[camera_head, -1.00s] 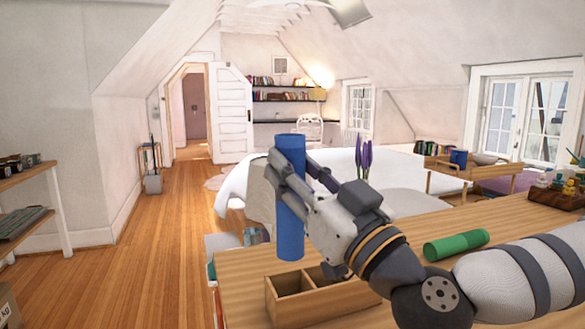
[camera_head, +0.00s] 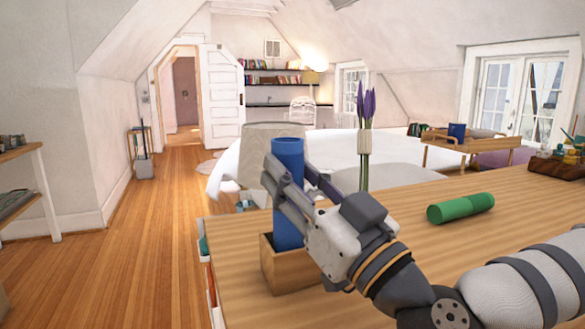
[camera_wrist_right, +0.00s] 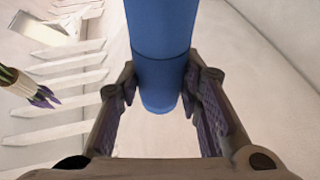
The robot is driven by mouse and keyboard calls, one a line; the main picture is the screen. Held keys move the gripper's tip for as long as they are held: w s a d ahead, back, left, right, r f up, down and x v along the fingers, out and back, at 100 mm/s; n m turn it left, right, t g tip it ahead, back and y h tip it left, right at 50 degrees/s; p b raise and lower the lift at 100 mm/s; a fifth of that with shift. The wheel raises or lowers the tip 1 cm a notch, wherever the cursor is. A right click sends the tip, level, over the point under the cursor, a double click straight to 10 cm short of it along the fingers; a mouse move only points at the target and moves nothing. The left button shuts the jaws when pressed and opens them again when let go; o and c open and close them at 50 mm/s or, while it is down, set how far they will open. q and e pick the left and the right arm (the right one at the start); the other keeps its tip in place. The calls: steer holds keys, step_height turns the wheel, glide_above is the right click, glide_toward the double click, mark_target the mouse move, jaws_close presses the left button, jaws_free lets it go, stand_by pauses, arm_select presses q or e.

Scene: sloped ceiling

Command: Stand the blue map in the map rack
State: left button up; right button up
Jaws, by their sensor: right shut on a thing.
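The blue map (camera_head: 288,218) is a rolled blue tube, upright in my right gripper (camera_head: 284,180). The gripper is shut on its upper part. In the right wrist view the blue map (camera_wrist_right: 162,45) sits between both fingers (camera_wrist_right: 162,85). The map rack (camera_head: 285,275) is a wooden box on the table. The map's lower end is at the rack's open top and seems to dip behind its front wall; how deep it sits is hidden. My right gripper and forearm cover the rack's right part. My left gripper is out of view.
A green roll (camera_head: 460,208) lies on the wooden table (camera_head: 400,215), right of my gripper. A vase with purple flowers (camera_head: 364,150) stands behind the gripper. A wooden caddy (camera_head: 556,169) with small items is at the far right. The table's left edge is close to the rack.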

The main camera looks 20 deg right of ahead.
steer(key=shift+f, duration=0.35)
steer(key=o, duration=1.2)
step_height(320, 180, up, 10)
steer(key=shift+r, duration=0.1)
